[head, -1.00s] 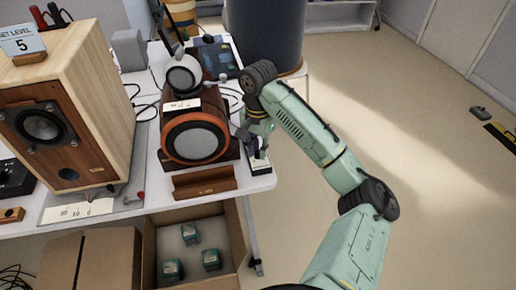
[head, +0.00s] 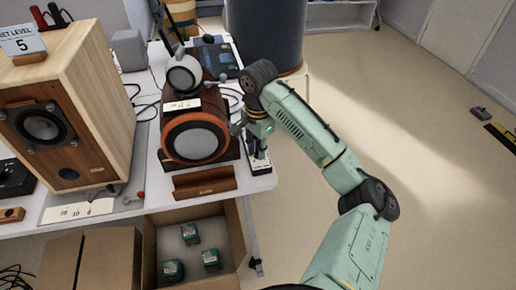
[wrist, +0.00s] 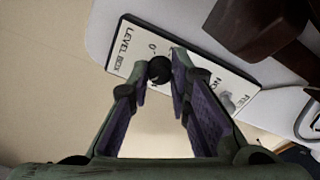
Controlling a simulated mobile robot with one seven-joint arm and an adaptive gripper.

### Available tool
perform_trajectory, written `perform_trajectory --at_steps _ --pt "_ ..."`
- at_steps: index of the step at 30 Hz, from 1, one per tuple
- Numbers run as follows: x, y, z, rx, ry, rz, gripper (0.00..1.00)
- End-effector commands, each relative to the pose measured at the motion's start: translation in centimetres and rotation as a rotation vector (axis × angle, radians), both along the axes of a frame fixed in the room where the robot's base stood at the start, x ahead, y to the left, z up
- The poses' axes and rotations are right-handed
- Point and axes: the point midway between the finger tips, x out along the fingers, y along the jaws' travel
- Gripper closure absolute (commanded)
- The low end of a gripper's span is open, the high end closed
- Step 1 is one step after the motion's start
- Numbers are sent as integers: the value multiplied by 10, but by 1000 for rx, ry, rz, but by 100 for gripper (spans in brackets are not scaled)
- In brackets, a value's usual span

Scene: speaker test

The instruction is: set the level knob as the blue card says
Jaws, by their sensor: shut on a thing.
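The blue card (head: 22,41) reads "SET LEVEL 5" and stands on top of the pale wooden speaker at the left. The white level box (head: 260,167) lies at the right end of the table, marked "LEVEL BOX" in the wrist view (wrist: 125,62). Its round black knob (wrist: 159,70) sits between my fingertips. My gripper (head: 257,149) is over the box and shut on the knob, also in the wrist view (wrist: 162,80). The fingers hide part of the scale; a "0" shows beside the knob, but I cannot read the knob's setting.
The wooden speaker (head: 110,75) stands at the left. A dark round speaker with an orange ring (head: 196,137) is close to the left of my gripper. A brown wooden block (head: 205,184) lies in front.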

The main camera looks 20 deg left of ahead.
Motion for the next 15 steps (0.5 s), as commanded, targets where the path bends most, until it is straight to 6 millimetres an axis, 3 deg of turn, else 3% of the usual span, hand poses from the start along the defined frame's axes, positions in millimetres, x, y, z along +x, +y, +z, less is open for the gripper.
perform_trajectory --at_steps 2,3,11,15 --pt "0 0 0 1 -1 0 100" --pt "0 0 0 1 -1 1 79" --pt "0 0 0 0 0 1 62" --pt "0 0 0 0 0 1 62"
